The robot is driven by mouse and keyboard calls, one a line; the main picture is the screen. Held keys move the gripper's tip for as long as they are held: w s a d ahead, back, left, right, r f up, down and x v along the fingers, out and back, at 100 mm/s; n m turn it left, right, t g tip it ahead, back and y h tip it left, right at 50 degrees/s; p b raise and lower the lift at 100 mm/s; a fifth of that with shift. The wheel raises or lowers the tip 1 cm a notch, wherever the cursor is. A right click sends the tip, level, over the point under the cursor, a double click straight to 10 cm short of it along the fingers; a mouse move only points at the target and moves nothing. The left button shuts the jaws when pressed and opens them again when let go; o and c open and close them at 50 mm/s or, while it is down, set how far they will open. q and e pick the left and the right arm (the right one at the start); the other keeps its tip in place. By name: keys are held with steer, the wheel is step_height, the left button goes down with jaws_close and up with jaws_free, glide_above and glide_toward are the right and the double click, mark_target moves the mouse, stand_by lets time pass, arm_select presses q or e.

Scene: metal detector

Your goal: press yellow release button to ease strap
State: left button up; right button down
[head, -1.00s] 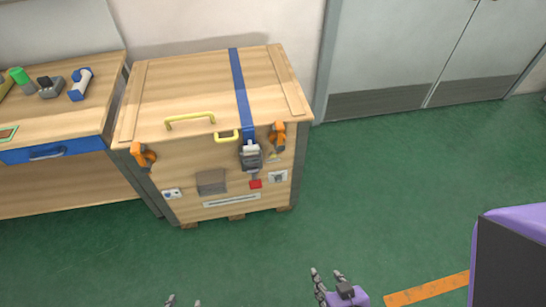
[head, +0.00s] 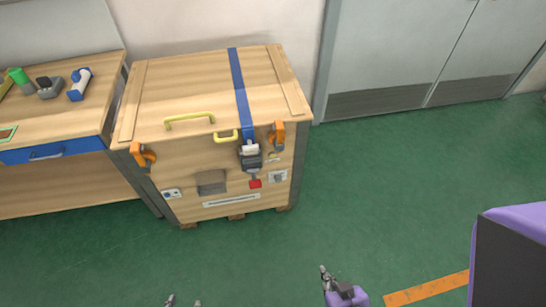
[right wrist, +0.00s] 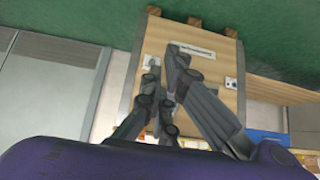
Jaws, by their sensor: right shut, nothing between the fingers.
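A blue strap (head: 239,85) runs over the lid of a wooden crate (head: 180,80) and down to a grey ratchet buckle (head: 250,158) on its front. A small yellow piece (head: 273,155) shows just right of the buckle; it is too small to tell whether it is the release button. A red tag (head: 255,184) hangs below the buckle. My right gripper (head: 324,270) is shut and empty, above the floor in front and to the right of the crate. In the right wrist view, its fingers (right wrist: 163,62) cover part of the crate front. My left gripper (head: 184,301) is open at the bottom edge, mostly out of view.
The crate has yellow handles (head: 190,120) and orange latches (head: 278,136). A workbench (head: 75,120) with tools stands at left. Grey doors (head: 410,60) are behind at right. A purple-and-black object (head: 515,260) fills the lower right. Green floor (head: 400,170) between is clear.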

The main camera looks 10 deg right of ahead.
stand_by(0.8)
arm_select(q)
steer(key=s+f+g+b, duration=0.2)
steer(key=s+f+b, duration=0.4)
steer(key=f+b, duration=0.3)
steer(key=s+f+g+b, duration=0.1)
steer(key=s+f+b, duration=0.5)
steer(key=f, duration=0.4)
arm_select(e)
steer(key=w+a+f+n+t+y+b, duration=0.1)
steer(key=w+a+f+n, duration=0.15)
steer(key=w+f, duration=1.25)
steer(key=w+a+f+n+t+y+b, duration=0.15)
steer(key=w+n+t+y+b, duration=0.35)
steer(key=w+b, duration=0.65)
steer(key=w+a+f+n+t+b, duration=0.1)
steer(key=w+f+n+t+b, duration=0.15)
steer(key=w+n+b, duration=0.8)
arm_select(q)
steer(key=w+a+f+b, duration=0.1)
steer(key=w+f, duration=0.2)
steer(key=f, duration=1.6)
steer(key=shift+w+f, duration=0.15)
steer(key=shift+f, duration=0.05)
arm_select(e)
steer(key=w+a+r+n+t+y, duration=0.1)
steer(key=w+r+n+t+y, duration=0.2)
steer(key=r+n+y, duration=0.4)
steer(key=shift+n, duration=0.4)
